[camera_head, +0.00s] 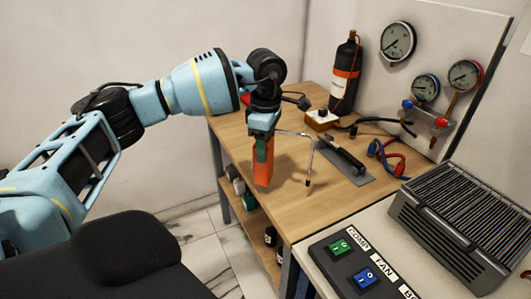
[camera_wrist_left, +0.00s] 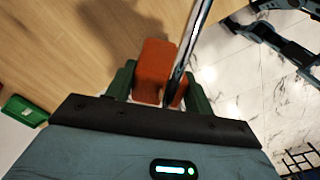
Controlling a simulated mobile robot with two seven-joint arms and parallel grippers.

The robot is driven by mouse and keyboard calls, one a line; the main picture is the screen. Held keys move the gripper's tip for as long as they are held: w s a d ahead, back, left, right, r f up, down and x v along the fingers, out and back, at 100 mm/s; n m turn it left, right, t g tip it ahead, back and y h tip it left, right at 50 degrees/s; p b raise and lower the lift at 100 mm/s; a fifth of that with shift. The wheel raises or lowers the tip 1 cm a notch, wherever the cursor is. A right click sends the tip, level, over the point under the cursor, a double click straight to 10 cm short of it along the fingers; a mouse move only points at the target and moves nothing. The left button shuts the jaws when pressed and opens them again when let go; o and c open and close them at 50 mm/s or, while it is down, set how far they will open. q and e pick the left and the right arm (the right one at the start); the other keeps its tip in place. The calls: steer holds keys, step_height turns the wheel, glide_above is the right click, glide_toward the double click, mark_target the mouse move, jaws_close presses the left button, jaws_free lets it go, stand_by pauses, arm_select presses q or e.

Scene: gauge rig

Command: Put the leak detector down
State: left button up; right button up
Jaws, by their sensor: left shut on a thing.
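The leak detector (camera_head: 263,163) has an orange body and a thin, bent metal probe (camera_head: 312,158) that reaches out to the right and curves down. My left gripper (camera_head: 263,138) points down and is shut on the orange body, near its top. The detector hangs roughly upright over the wooden table (camera_head: 238,150), near its left edge; I cannot tell whether its lower end touches. In the left wrist view the orange body (camera_wrist_left: 155,65) sits between the green fingers (camera_wrist_left: 160,90), with the shiny probe (camera_wrist_left: 190,40) running beside it. My right gripper is not in view.
A grey mat (camera_head: 358,179) with a dark-handled tool (camera_head: 345,156) lies right of the detector. A black bottle (camera_head: 344,85), a small box (camera_head: 321,121) and hoses (camera_head: 390,160) stand farther back. A finned unit (camera_head: 462,215) and switch panel (camera_head: 352,262) are at front right. Bare wood lies around the detector.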

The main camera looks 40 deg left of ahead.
arm_select(q)
steer(key=shift+w+a+f, duration=0.15)
steer(key=shift+f, duration=0.45)
steer(key=shift+w+a+f, duration=0.1)
steer(key=shift+f, duration=0.45)
steer(key=shift+w+a+f, duration=0.15)
steer(key=shift+f, duration=0.45)
steer(key=shift+f, duration=0.15)
steer(key=o, duration=1.6)
step_height(320, 180, up, 12)
steer(key=shift+r, duration=0.1)
